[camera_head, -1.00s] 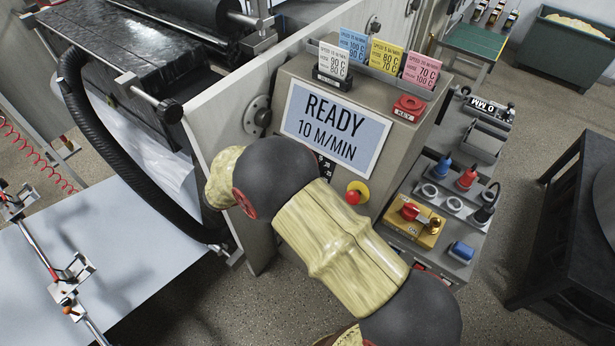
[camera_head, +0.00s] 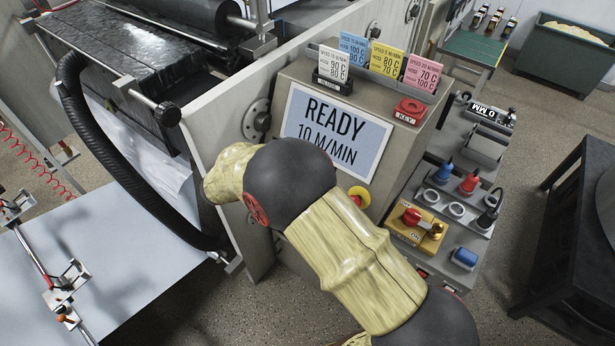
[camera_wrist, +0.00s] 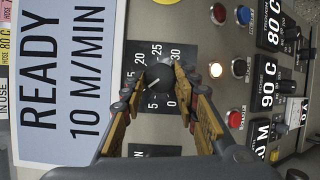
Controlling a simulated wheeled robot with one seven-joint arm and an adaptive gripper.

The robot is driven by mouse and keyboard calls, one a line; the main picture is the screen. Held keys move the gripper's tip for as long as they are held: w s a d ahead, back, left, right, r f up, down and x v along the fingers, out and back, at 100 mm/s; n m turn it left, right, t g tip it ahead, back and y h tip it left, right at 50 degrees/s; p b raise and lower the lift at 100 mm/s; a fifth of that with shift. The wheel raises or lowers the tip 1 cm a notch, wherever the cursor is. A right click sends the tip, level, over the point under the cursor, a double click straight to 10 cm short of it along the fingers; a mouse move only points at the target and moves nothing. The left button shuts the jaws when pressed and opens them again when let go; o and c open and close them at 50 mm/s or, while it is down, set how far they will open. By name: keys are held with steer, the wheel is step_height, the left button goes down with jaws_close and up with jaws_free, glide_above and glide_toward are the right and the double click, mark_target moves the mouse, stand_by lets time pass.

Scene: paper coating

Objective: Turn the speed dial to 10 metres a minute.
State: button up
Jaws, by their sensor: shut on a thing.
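The speed dial (camera_wrist: 158,78) is a dark round knob on a black scale plate marked from 0 to 30, in the wrist view. A pale pointer line on it points down-left, towards the partly covered stretch between 5 and 15. My gripper (camera_wrist: 160,84) is shut on the dial, one finger on each side. In the head view the dial and my fingers are hidden behind my arm. The display (camera_head: 335,128) reads READY 10 M/MIN, and it also shows in the wrist view (camera_wrist: 62,75).
Red, blue and white buttons (camera_wrist: 238,67) sit just right of the dial in the wrist view, near my right finger. Setting cards (camera_head: 386,58) and a red key part (camera_head: 410,107) stand on the console top. A yellow lockout block (camera_head: 416,226) sits on the side shelf.

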steer(key=o, duration=1.1)
steer(key=v, duration=1.2)
